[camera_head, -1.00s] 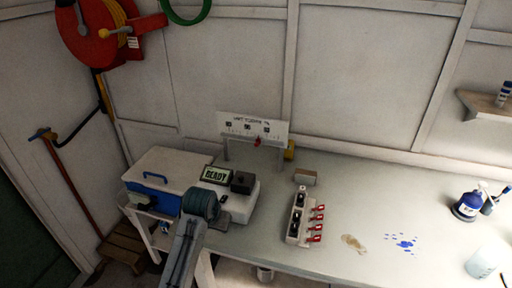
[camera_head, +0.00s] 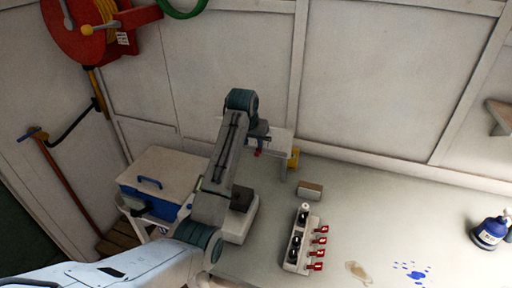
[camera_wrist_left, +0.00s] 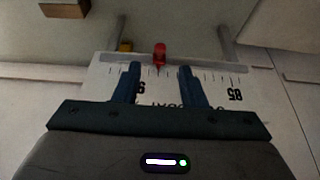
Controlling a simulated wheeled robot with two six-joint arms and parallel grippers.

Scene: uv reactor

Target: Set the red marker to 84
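The red marker (camera_head: 258,152) hangs at the lower edge of the white scale board (camera_head: 281,139) at the back of the bench. The left wrist view shows the board (camera_wrist_left: 105,70) upside down, with "85" readable at right and another number partly hidden by a finger. There the red marker (camera_wrist_left: 160,54) stands left of the "85", just beyond the fingertips and in line with the gap between them. My left gripper (camera_wrist_left: 160,68) is open with blue fingers apart and nothing between them. In the head view my left arm covers part of the board. My right gripper is not in view.
A blue-and-white cooler box (camera_head: 160,180) and a pale device with a dark block (camera_head: 241,198) stand at left. A yellow piece (camera_head: 294,157) is beside the board.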

